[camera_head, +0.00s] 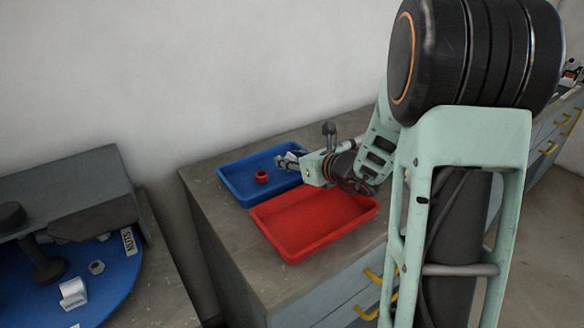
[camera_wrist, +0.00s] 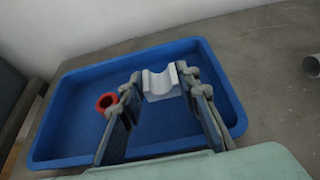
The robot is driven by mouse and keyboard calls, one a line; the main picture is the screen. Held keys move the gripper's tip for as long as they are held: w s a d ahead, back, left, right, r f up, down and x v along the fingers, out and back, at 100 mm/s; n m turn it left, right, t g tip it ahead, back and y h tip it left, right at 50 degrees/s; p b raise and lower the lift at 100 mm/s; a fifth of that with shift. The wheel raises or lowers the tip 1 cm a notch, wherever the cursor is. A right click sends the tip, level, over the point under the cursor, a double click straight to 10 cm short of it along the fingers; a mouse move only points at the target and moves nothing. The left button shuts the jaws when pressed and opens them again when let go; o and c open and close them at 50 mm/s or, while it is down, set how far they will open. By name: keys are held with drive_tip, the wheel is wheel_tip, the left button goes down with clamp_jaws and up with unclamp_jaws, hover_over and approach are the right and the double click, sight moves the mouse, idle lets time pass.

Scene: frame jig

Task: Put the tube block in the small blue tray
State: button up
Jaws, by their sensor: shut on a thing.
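The white tube block (camera_wrist: 160,83), with a rounded groove along its top, is between the fingertips of my gripper (camera_wrist: 161,78) in the wrist view. My gripper is shut on it. The blue tray (camera_wrist: 72,132) lies below and around the block in that view; the gap between block and tray floor is hard to judge. In the head view, my gripper (camera_head: 287,161) is over the right part of the blue tray (camera_head: 236,182), and the held block is too small to make out clearly.
A red ring (camera_wrist: 106,102) sits in the blue tray, left of my gripper. A red tray (camera_head: 310,222) stands right in front of the blue one on the worktop. At the left, a round blue surface (camera_head: 105,275) holds another whitish grooved block (camera_head: 73,293) and a nut (camera_head: 96,267).

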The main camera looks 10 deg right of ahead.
drive_tip(key=shift+f+b, duration=0.3)
drive_tip(key=shift+f, duration=0.55)
drive_tip(key=shift+s, duration=0.1)
drive_tip(key=shift+f, duration=0.1)
drive_tip(key=o, duration=1.1)
drive_tip(key=shift+o, duration=0.2)
drive_tip(key=shift+s+r, duration=0.1)
drive_tip(key=shift+r, duration=0.2)
drive_tip(key=p+v, duration=0.1)
drive_tip(key=v, duration=1)
drive_tip(key=shift+s+d, duration=0.2)
drive_tip(key=shift+s, duration=0.1)
